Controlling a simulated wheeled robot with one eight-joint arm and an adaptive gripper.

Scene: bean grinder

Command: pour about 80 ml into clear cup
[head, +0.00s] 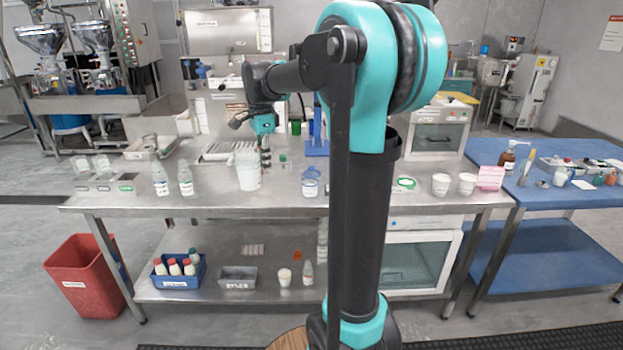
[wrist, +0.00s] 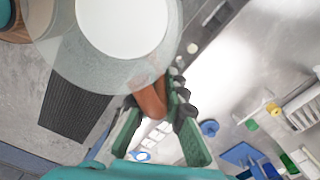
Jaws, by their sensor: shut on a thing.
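My gripper (head: 265,148) is above the middle of the steel table and shut on a brown handle-like part (wrist: 151,100). In the wrist view, the green fingers of my gripper (wrist: 155,97) close around it. A large translucent round vessel with a white disc-like inside (wrist: 122,25) fills the top of that view, beside the brown part. In the head view a whitish vessel (head: 247,172) shows at the left of my gripper; I cannot tell whether it touches the table. Two small clear cups (head: 102,164) stand at the table's left end; I cannot tell which is the clear cup.
Clear bottles (head: 160,180) stand left on the steel table (head: 215,200). A blue-tinted jar (head: 311,182) and blue stand (head: 316,142) are right of my gripper. Two white cups (head: 440,185) stand farther right. A red bin (head: 85,275) is on the floor.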

